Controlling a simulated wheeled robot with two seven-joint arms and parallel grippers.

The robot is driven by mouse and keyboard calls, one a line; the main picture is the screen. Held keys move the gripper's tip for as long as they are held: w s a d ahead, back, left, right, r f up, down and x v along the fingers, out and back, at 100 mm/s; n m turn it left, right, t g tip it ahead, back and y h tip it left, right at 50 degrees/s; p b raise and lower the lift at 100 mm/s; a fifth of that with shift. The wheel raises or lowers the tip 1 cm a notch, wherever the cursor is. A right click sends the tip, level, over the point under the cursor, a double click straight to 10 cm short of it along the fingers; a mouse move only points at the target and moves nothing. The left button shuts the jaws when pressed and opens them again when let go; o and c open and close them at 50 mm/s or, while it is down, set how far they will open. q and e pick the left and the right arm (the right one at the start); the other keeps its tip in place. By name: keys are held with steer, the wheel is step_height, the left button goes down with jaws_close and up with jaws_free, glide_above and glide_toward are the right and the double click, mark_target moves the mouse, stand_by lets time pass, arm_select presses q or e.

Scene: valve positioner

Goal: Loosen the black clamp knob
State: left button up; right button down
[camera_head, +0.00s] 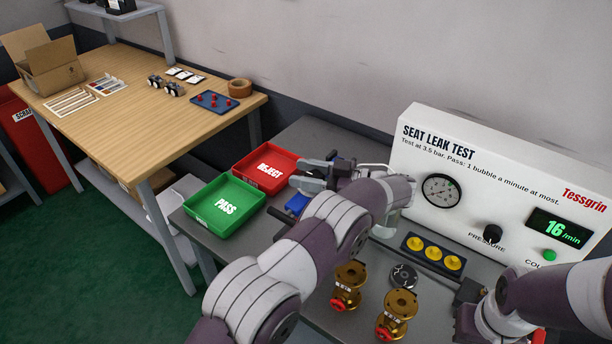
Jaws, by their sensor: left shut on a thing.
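My left arm reaches across the grey bench, and my left gripper (308,180) is at its far end, just right of the red REJECT tray. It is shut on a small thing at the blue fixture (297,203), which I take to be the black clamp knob. The knob itself is too small and too covered by the fingers and arm to make out clearly. My arm also hides much of the fixture.
The green PASS tray (208,228) and red REJECT tray (243,168) stand left of the gripper. The white tester (470,150), reading 16/min, stands behind. Brass valves (348,297) and a blue tray of yellow discs (409,243) are on the right. A wooden table (140,120) is farther left.

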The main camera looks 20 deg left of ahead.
arm_select(q)
steer(key=o, duration=1)
